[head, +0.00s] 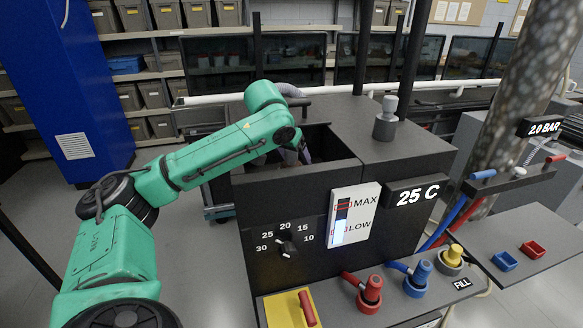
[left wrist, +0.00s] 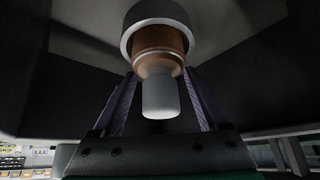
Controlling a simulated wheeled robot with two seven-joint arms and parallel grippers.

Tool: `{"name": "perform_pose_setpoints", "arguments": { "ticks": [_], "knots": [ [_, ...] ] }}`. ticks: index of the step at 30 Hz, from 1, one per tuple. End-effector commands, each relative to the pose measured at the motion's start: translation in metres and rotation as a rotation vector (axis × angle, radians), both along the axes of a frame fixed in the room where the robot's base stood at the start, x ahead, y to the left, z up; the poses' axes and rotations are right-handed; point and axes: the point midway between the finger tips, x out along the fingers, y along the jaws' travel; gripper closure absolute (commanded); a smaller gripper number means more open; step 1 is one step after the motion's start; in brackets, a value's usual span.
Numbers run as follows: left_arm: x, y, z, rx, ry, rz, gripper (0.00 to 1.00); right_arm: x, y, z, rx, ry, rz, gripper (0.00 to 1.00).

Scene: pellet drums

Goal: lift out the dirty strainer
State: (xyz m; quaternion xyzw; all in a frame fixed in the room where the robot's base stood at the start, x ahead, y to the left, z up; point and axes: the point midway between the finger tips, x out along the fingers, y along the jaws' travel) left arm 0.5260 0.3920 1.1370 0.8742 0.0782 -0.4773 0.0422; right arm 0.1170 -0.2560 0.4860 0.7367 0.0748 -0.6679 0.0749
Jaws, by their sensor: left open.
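My left arm reaches over into the open-topped black tank (head: 300,195), and its gripper (head: 303,153) is partly hidden inside the opening. In the left wrist view the same gripper (left wrist: 160,78) has its two purple-patterned fingers spread apart. Between and beyond them is a strainer-like part with a grey ring (left wrist: 156,18), a brown, dirty-looking band (left wrist: 158,45) and a pale grey knob end (left wrist: 160,97). The knob is between the fingers, with a gap on each side. In the head view this part is hidden by the tank walls and arm. My right gripper does not show.
The tank front carries a dial (head: 286,247), a level gauge (head: 353,212) and a 25 C display (head: 417,193). A grey knobbed cap (head: 386,122) stands on top. Coloured valves (head: 369,292) and red and blue trays (head: 504,261) are at the lower right.

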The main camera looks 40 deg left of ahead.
Motion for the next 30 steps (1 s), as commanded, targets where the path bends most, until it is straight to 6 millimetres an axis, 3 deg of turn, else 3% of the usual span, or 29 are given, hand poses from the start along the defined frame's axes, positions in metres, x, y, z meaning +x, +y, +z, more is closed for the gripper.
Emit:
{"name": "perform_pose_setpoints", "arguments": {
  "ticks": [1,2,7,8,23,26,30],
  "knots": [
    [0.0,0.0,0.0,0.0,0.0,0.0,0.24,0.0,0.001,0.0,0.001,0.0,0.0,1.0],
    [0.0,0.0,0.0,0.0,0.0,0.0,0.32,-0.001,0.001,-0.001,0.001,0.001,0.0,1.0],
    [0.0,0.0,0.0,0.0,0.001,0.0,0.97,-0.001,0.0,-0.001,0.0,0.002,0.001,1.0],
    [0.0,0.0,0.0,0.0,0.001,0.0,1.0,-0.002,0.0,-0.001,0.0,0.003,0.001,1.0],
    [-0.001,-0.002,-0.002,-0.003,0.012,-0.003,1.0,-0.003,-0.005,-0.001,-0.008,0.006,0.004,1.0],
    [-0.001,-0.002,0.006,-0.003,0.011,-0.003,1.0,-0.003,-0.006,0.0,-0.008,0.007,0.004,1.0],
    [0.0,-0.002,0.031,-0.004,0.004,-0.004,1.0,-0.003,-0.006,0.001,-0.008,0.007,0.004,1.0]
  ]
}}
